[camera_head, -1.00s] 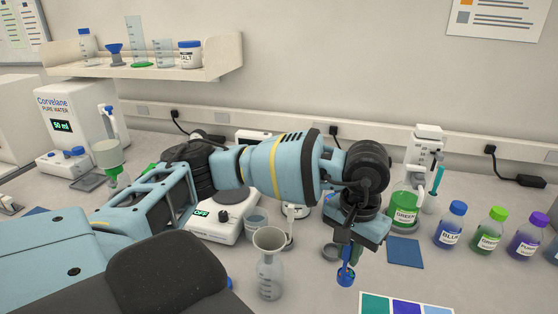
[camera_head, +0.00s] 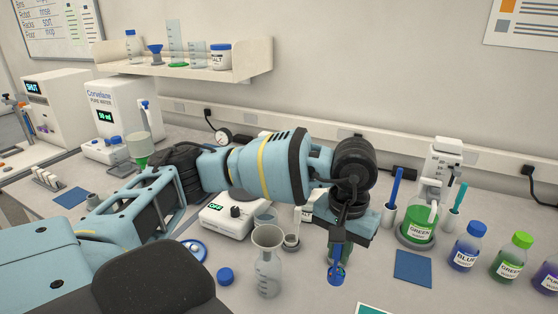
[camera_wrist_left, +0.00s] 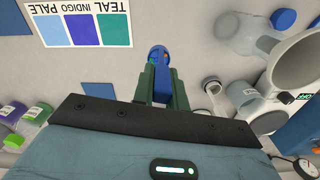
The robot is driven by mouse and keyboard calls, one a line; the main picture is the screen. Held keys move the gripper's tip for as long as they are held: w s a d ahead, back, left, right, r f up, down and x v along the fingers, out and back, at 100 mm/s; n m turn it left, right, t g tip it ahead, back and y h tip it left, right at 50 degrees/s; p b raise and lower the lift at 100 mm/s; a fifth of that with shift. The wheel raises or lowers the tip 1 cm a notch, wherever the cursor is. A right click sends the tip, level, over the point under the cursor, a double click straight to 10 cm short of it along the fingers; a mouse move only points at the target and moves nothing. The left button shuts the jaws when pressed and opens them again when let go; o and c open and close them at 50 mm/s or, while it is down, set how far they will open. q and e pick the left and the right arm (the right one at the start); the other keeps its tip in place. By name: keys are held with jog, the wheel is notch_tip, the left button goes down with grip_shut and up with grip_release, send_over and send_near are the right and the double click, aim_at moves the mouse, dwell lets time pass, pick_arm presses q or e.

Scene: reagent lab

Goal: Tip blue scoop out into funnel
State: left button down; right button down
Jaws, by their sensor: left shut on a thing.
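The blue scoop (camera_head: 338,271) is held by my left gripper (camera_head: 337,250), to the right of the flask and apart from it. The left wrist view shows the scoop (camera_wrist_left: 160,66) between the green fingers of the left gripper (camera_wrist_left: 161,84); a small orange spot shows on it, but I cannot tell what it is. The pale funnel (camera_head: 268,238) sits upright in the mouth of a clear flask (camera_head: 267,277). The funnel's wide rim (camera_wrist_left: 300,62) also shows at the right of the left wrist view. My right gripper is out of view.
A balance (camera_head: 228,218) and beaker stand behind the funnel. A blue cap (camera_head: 225,275) lies left of the flask. A blue mat (camera_head: 413,268), a blue bottle (camera_head: 467,247) and a green bottle (camera_head: 513,257) are to the right. A color card (camera_wrist_left: 85,22) lies near the scoop.

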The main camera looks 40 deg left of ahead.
pick_arm(q)
jog(key=s+a+r+n, duration=0.2)
jog(key=a+r+n, duration=0.3)
jog(key=r+n, duration=0.4)
jog(key=s+a+r+n, duration=0.3)
jog(key=a+r+n, duration=0.2)
jog(key=r+n, duration=0.4)
jog(key=shift+s+a+n, duration=0.35)
jog(key=shift+n, duration=0.85)
jog(key=shift+f, duration=0.2)
